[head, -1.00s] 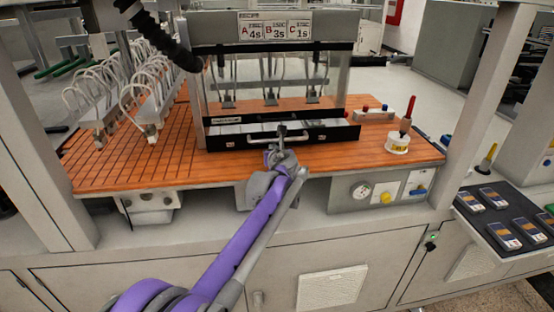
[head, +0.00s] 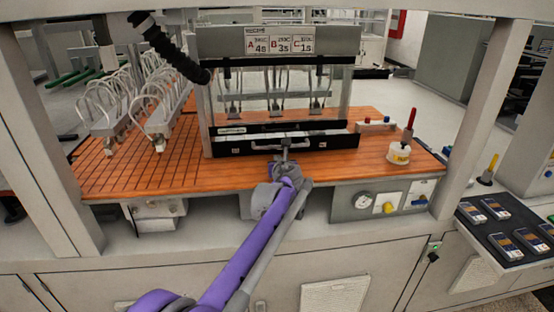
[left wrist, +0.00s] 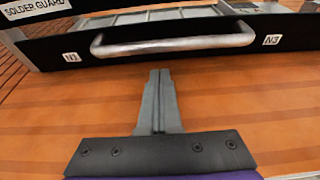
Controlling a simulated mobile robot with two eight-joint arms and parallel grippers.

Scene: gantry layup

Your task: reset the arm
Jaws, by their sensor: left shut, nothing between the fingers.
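My left gripper (head: 285,146) reaches in from below in the head view, in front of the clear-walled solder guard box. Its two fingers are together and empty, as the left wrist view (left wrist: 159,76) also shows. The box's black front drawer (head: 336,141) carries a silver bar handle (head: 262,146). In the left wrist view the handle (left wrist: 178,45) lies just beyond my fingertips, with orange surface showing between them. Labels N1 and N3 flank the handle. My right gripper is in neither view.
The orange slotted bench (head: 130,180) is clear in front of the drawer. Wire-looped racks (head: 155,110) stand at the left. A white jar (head: 399,154) with a red-topped tool is at the right. A black corrugated hose (head: 170,50) hangs above. Frame posts (head: 480,110) stand at both sides.

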